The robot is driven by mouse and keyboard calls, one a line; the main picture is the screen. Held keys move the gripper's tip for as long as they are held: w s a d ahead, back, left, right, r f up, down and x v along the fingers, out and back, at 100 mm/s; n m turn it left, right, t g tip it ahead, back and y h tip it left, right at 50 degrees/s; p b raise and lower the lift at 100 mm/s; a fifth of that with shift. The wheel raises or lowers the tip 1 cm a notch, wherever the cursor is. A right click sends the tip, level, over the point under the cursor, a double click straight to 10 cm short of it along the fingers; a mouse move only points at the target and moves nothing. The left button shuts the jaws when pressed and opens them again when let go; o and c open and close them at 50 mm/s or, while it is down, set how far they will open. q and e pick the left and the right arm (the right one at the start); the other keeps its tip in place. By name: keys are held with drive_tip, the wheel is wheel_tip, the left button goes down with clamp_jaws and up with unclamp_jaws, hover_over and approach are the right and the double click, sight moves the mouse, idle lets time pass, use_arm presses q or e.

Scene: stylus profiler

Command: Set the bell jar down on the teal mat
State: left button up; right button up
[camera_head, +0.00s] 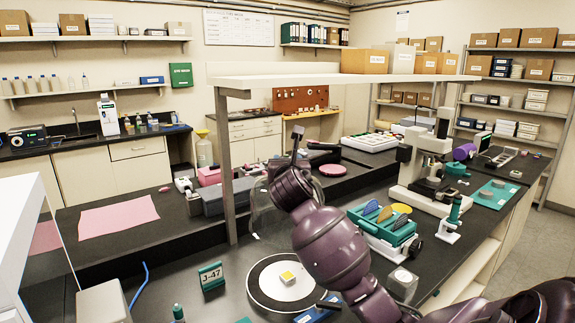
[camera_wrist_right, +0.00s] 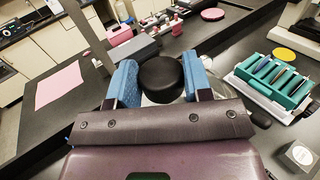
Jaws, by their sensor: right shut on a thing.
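My right gripper (camera_wrist_right: 160,84) is shut on the black knob of the bell jar (camera_wrist_right: 161,76), with a blue finger on each side. In the head view the clear glass bell jar (camera_head: 266,216) shows faintly beside my purple wrist, which hides part of it and the fingertips. It appears to be held above the dark bench, behind the round black-and-white stage; its exact height cannot be told. My left gripper is not in view.
A teal rack of coloured discs (camera_head: 384,238), a white instrument (camera_head: 425,165) and a small teal-topped device (camera_head: 450,222) stand between jar and mat. The round stage (camera_head: 262,298) bears a yellow-topped block. A shelf post (camera_head: 226,165) rises left of the jar. A pink mat (camera_head: 118,217) lies left.

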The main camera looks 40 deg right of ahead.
clamp_jaws()
